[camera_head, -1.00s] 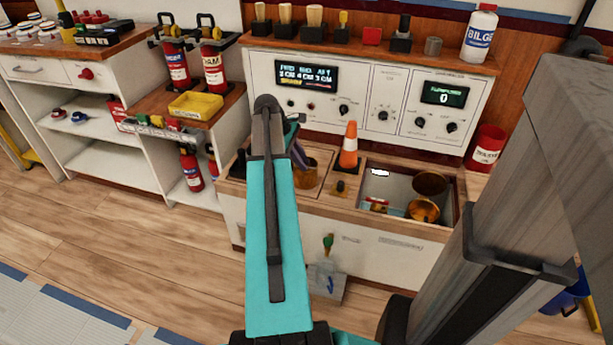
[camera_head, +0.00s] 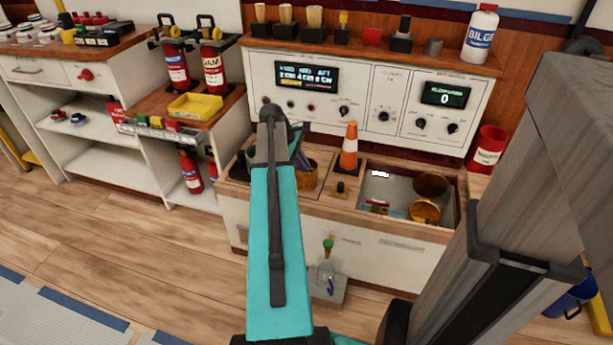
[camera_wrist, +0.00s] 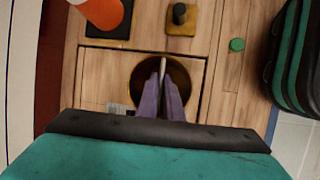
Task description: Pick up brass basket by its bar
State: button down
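The brass basket (camera_wrist: 141,74) is a round, dark-bottomed cup with a brass rim, set in a square recess of the wooden counter. In the head view the basket (camera_head: 309,179) is partly hidden behind my fingers. Its pale bar (camera_wrist: 162,64) runs between my fingertips. My gripper (camera_wrist: 162,78) points down over the basket, its two purple-grey fingers close together, one on each side of the bar, seemingly shut on it. In the head view my gripper (camera_head: 303,160) reaches into the basket's mouth.
An orange cone (camera_head: 349,148) and a black knob on a brass base (camera_head: 341,190) stand right of the basket. An open sink (camera_head: 390,203) farther right holds brass containers. A control panel (camera_head: 365,95) rises behind. A yellow tray (camera_head: 195,105) sits left.

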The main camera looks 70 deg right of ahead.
dwell(0.4)
jog(key=shift+r+p, duration=0.85)
jog(key=shift+r, duration=1)
jog(key=s+a+r+p, duration=0.1)
jog(key=s+a+p, duration=0.1)
jog(key=a, duration=1.3)
jog(key=shift+s+a+r+p, duration=0.15)
jog(key=shift+a+p, duration=0.25)
jog(key=shift+p, duration=0.1)
